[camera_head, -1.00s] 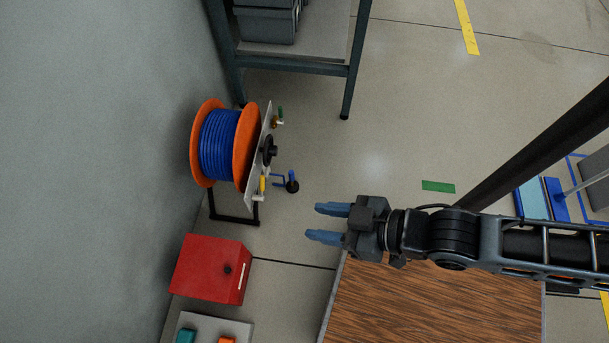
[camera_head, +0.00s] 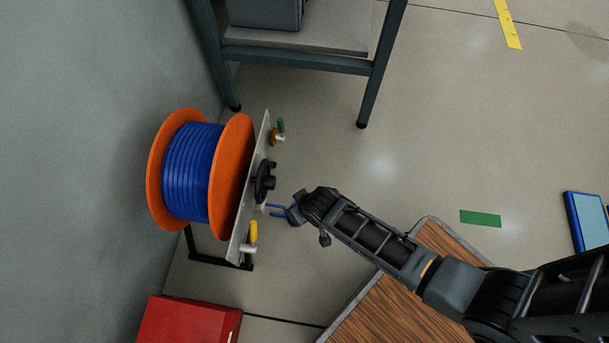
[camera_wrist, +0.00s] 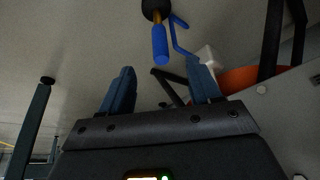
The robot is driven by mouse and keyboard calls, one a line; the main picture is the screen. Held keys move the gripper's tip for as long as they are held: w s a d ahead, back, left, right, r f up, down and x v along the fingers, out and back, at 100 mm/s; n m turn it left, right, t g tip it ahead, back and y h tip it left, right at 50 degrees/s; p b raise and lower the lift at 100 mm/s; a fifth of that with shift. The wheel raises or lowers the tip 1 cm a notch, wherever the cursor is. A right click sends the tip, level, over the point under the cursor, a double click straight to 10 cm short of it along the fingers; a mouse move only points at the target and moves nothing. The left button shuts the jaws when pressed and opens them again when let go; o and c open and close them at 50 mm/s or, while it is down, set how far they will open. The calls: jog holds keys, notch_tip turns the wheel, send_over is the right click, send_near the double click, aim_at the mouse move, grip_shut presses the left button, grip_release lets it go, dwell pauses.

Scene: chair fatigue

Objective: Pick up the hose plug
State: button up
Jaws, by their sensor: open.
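The hose plug appears to be the blue cylinder with a gold-brown band and a round black end (camera_wrist: 159,40) in the wrist view. It stands ahead of my fingertips, roughly in line with the gap between them. A thin bent blue bracket (camera_wrist: 180,42) is right beside it. My gripper (camera_wrist: 160,76) is open, its two blue fingers spread and nothing between them. In the head view my gripper (camera_head: 291,213) is by the reel's front panel, and my wrist mostly hides the plug there.
A blue hose reel with orange flanges (camera_head: 187,173) stands left of my gripper, with a pale panel (camera_head: 246,200) carrying a black hub, a yellow handle and a green handle. A red box (camera_head: 188,322) is below. A wooden-topped table (camera_head: 390,318) lies under my arm. A metal-legged bench (camera_head: 300,60) is behind.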

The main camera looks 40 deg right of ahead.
jog(key=b+x, duration=0.1)
jog(key=x, duration=0.1)
jog(key=b+x, duration=0.2)
jog(key=x, duration=0.1)
jog(key=b+x, duration=0.1)
jog(key=x, duration=0.1)
jog(key=shift+w+f+b, duration=0.2)
jog(key=shift+w+b, duration=0.1)
jog(key=shift+w, duration=0.15)
grip_shut()
dwell(0.5)
